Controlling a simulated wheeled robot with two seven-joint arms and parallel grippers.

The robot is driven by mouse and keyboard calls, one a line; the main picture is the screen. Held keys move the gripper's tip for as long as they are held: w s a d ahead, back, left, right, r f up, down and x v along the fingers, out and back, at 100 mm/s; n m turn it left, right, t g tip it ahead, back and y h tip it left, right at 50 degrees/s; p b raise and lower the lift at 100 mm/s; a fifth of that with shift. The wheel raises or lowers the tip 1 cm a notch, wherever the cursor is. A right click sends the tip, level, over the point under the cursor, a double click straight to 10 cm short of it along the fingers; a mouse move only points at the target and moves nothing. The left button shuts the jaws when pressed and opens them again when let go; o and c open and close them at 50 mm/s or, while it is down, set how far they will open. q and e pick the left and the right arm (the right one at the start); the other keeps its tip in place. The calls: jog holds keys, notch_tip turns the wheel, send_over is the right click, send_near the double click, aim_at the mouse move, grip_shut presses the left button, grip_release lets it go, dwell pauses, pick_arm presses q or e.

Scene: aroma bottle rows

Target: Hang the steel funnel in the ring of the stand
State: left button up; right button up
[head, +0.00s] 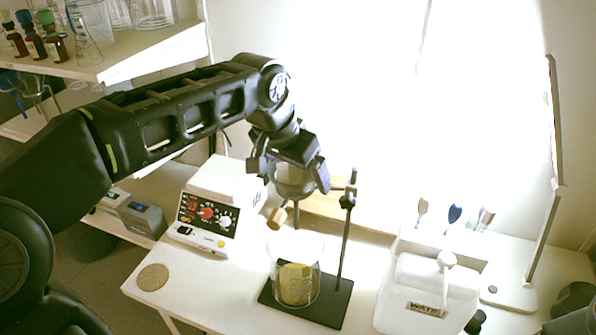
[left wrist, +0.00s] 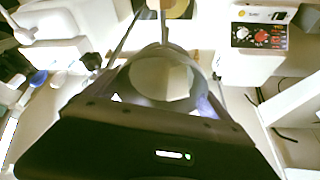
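The steel funnel (head: 293,186) is between the fingers of my left gripper (head: 290,172), which appears shut on it. Its stem points down, above the glass beaker (head: 296,283) on the stand's dark base. The stand (head: 345,245) has an upright rod with a clamp to the right of the funnel. The ring is mostly hidden by the gripper and funnel, so I cannot tell whether the funnel is in it. In the left wrist view the funnel's round mouth (left wrist: 160,78) lies between the fingertips. My right gripper is not in view.
A cork disc (head: 153,277) lies at the table's front left. A shelf with glassware (head: 110,60) is at upper left.

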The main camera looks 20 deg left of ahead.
pick_arm(q)
jog(key=shift+s+f, duration=0.25)
jog(key=shift+f, duration=0.4)
jog(key=shift+a+r, duration=0.1)
jog(key=shift+r, duration=0.45)
jog(key=v, duration=0.7)
jog(key=shift+r+b, duration=0.3)
jog(key=shift+r, duration=0.1)
